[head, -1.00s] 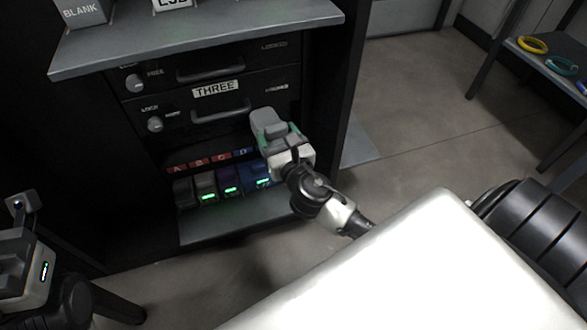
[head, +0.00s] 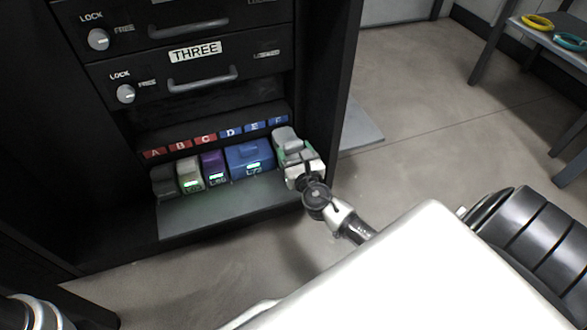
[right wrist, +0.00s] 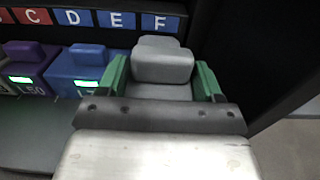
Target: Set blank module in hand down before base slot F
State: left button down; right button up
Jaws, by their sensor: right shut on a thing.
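My right gripper (head: 290,158) is shut on a grey blank module (head: 286,139) at the right end of the base slot row. In the right wrist view the blank module (right wrist: 163,62) sits between the green fingers of the gripper (right wrist: 163,78), just below the label F (right wrist: 160,23). The label F (head: 278,120) also shows in the head view. The module hides the opening of slot F, and I cannot tell whether it touches the shelf. Only a part of my left arm shows at the bottom left of the head view, without its fingers.
A blue module (head: 249,160) stands left of the gripper, under D and E. A purple module (head: 214,169), a light grey-green one (head: 190,175) and a dark grey one (head: 164,182) stand further left. The ledge (head: 225,211) before them is bare. The cabinet's side wall is close at right.

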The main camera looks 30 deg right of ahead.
notch_tip(320, 180, down, 5)
jog(key=b, duration=0.3)
jog(key=shift+b, duration=0.35)
jog(key=shift+r, duration=0.15)
jog(key=o, duration=1)
jog(key=shift+c, duration=0.2)
